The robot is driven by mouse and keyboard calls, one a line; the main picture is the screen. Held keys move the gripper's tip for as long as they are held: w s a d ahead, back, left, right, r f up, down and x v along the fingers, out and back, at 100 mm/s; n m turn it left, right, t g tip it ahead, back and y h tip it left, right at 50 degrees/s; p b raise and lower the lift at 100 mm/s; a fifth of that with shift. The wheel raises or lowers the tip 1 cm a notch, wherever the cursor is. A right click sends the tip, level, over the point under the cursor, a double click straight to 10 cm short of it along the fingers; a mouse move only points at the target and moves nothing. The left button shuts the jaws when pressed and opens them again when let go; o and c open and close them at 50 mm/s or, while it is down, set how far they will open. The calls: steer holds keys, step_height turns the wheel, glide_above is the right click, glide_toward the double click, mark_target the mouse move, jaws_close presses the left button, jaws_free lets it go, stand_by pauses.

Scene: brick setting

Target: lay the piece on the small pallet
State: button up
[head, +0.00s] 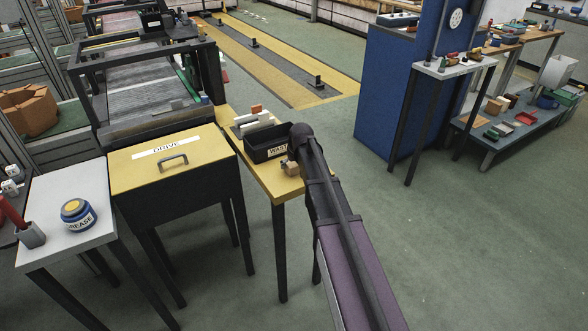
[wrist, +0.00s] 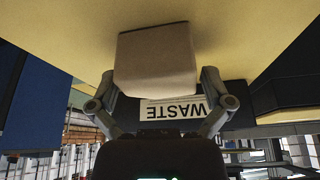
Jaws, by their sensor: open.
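A beige block (wrist: 155,58) fills the middle of the wrist view, against the yellow tabletop. In the head view a small tan piece (head: 288,168) shows at the end of my arm, on or just above the yellow table (head: 283,188). My gripper (wrist: 157,80) is open, with one finger at each side of the block's lower part in the wrist view. I cannot tell whether the fingers touch it. In the head view my gripper (head: 294,158) is mostly hidden by my arm. I cannot make out a small pallet for certain.
A black bin labelled WASTE (head: 265,143) stands close beside my gripper, with pale pieces (head: 252,120) behind it. A yellow-topped DRIVE box (head: 172,160) and a grease tin (head: 77,213) are to the left.

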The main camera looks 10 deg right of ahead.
mark_target(294, 163)
stand_by(0.3)
steer(key=c, duration=1)
steer(key=shift+o, duration=0.2)
steer(key=shift+r, duration=0.1)
step_height(294, 163, up, 3)
steer(key=p, duration=0.3)
steer(key=shift+r, duration=0.15)
steer(key=shift+s+r+p, duration=0.25)
steer(key=shift+p, duration=0.3)
steer(key=s+r, duration=0.1)
steer(key=s, duration=1.4)
steer(key=shift+s+a+p, duration=0.15)
steer(key=shift+s+p, duration=0.15)
steer(key=shift+p, duration=0.15)
